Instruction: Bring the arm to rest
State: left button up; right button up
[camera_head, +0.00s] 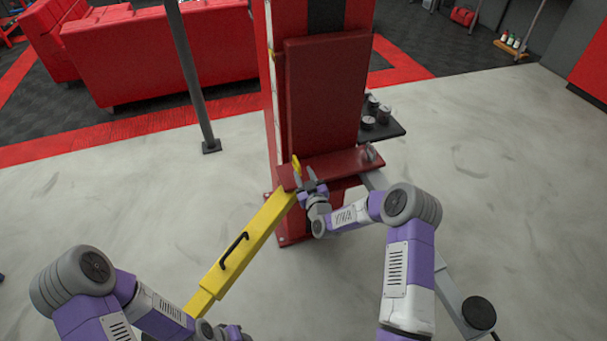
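A yellow arm (245,245) with a black handle (233,251) slants from the foot of the red post (325,100) toward the lower left. Its upper end meets the red carriage (335,166) on the post. A small yellow piece (296,163) stands up there. My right gripper (306,181) is at that upper end, just below the yellow piece, with its fingers apart. I see nothing held between them; contact with the yellow arm cannot be told. My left gripper (226,334) is low at the bottom edge, beside the yellow arm's lower end; its fingers are cut off.
A grey arm with a round black pad (479,313) extends to the lower right, partly behind my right arm. A black shelf with cans (381,128) juts from the post's right side. A dark pole (193,80) and red sofas (165,55) stand behind. Pale floor on the right is clear.

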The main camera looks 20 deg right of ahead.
jog(key=s+a+f+m+g+y, duration=0.25)
jog(key=s+a+f+g, duration=0.55)
jog(key=s+f, duration=0.5)
jog(key=s+a+f+m+g, duration=0.1)
jog(key=s+f+g, duration=0.1)
jog(key=s, duration=0.6)
jog(key=s+a+f+m+g+y, duration=0.1)
jog(key=s+g, duration=0.3)
jog(key=s, duration=0.5)
jog(key=s+a+f+m+g, duration=0.1)
jog(key=s+f+g, duration=0.2)
jog(key=s, duration=0.6)
jog(key=shift+s+a+g, duration=0.25)
jog(key=shift+a+g, duration=0.05)
